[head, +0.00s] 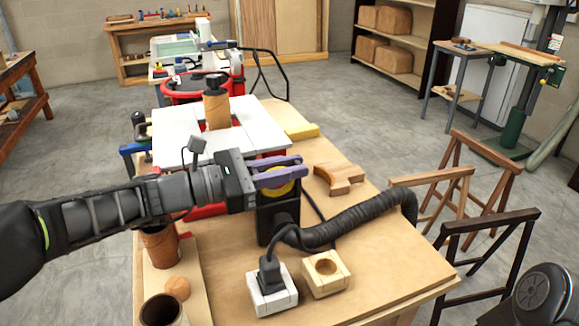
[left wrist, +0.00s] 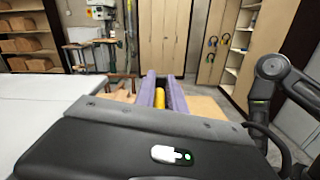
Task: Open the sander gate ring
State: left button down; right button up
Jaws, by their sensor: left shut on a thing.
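The sander has a pale flat top (head: 190,128) with an orange-brown sanding drum (head: 216,108) standing upright through it. A yellow gate ring (head: 279,189) sits at the sander's near right side, on a black port housing (head: 268,216). My left gripper (head: 290,172) reaches in from the left with its purple fingers shut on the yellow ring. The fingers hide part of the ring. In the left wrist view, the yellow ring (left wrist: 160,97) shows between the two purple fingers (left wrist: 160,88). My right gripper is not in view.
A ribbed black hose (head: 350,218) curves across the workbench (head: 370,265) to the right of the port. A curved wooden piece (head: 340,177), a white socket block (head: 271,289) and a wooden block with a round recess (head: 325,273) lie near it. Sawhorses (head: 480,235) stand right.

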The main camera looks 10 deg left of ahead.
pick_arm(q)
jog(key=shift+a+r, duration=0.1)
notch_tip(320, 180, up, 6)
jog(key=p, duration=0.4)
jog(key=shift+f, duration=0.25)
jog(key=c, duration=1.5)
grip_release()
jog(key=shift+o, duration=0.2)
jog(key=shift+f, duration=0.1)
